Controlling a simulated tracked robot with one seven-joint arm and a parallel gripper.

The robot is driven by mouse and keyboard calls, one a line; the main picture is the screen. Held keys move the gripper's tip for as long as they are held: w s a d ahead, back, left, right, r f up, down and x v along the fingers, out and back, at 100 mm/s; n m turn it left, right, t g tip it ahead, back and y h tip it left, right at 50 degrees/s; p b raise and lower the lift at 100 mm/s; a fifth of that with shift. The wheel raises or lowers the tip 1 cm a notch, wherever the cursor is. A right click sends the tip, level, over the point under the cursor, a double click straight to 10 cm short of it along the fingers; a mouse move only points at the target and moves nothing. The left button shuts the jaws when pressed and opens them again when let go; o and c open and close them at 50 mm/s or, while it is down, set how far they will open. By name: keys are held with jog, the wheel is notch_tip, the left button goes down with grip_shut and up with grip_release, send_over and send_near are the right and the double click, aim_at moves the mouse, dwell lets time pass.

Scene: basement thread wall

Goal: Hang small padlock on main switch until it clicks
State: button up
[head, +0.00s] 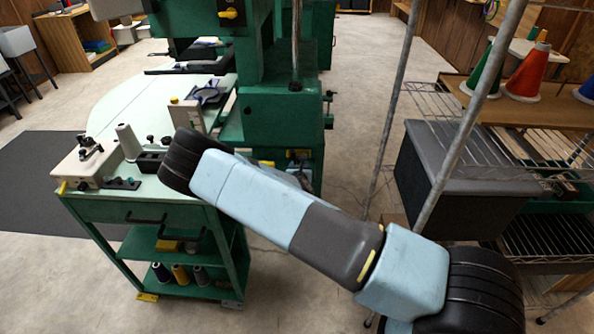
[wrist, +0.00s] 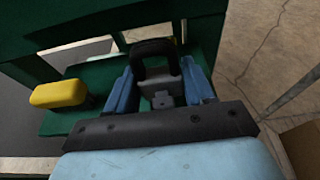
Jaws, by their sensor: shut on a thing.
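In the wrist view my gripper (wrist: 160,84) has its two blue fingers shut on a small dark padlock (wrist: 163,92). The padlock's black shackle (wrist: 153,46) stands up beyond the fingers. I cannot tell whether the padlock touches anything.
A green cart (head: 150,211) with spools and tools stands left of my arm. A yellow block (wrist: 58,93) lies left of my gripper in the wrist view. A wire rack (head: 530,142) with cones and a metal pole (head: 462,130) are on the right. Open floor lies behind.

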jog(key=shift+f, duration=0.75)
jog(key=o, duration=1.1)
jog(key=shift+f, duration=0.1)
jog(key=v, duration=1.2)
